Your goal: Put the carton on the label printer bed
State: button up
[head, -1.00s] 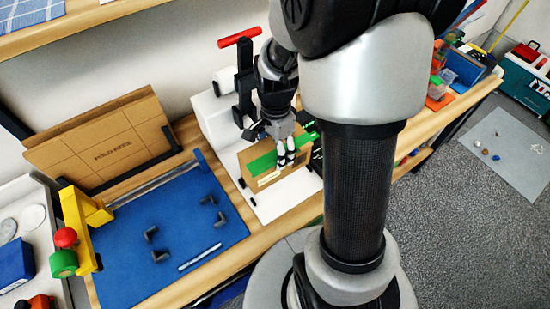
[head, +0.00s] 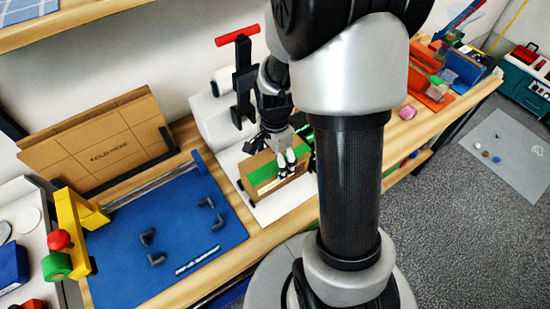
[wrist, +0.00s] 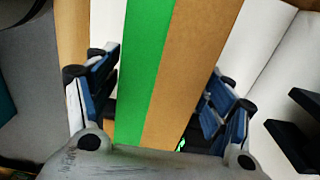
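The carton (head: 265,183) is a brown box with a green strip along its top. In the head view it is low over the white label printer bed (head: 268,213), roughly level with it. I cannot tell whether its underside touches the bed. My gripper (head: 287,165) points down at the carton from above. My arm hides part of the printer's right side.
The white printer body (head: 211,118) and a black post with a red handle (head: 237,36) stand behind the bed. A blue mat (head: 190,240) with small dark parts lies left. A cardboard sheet (head: 95,140) leans at the back left. Orange and blue bins (head: 430,92) stand right.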

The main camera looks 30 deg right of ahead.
jog(key=shift+o, duration=0.2)
notch_tip(320, 180, up, 12)
jog(key=p, duration=0.4)
jog(key=s+a+r+n+t, duration=0.4)
jog(key=s+a+r+n, duration=0.6)
jog(key=n, duration=0.7)
jog(key=s+r, duration=0.3)
jog(key=shift+s+a+r+n+t, duration=0.3)
jog(key=shift+a+r, duration=0.05)
jog(key=shift+f, duration=0.1)
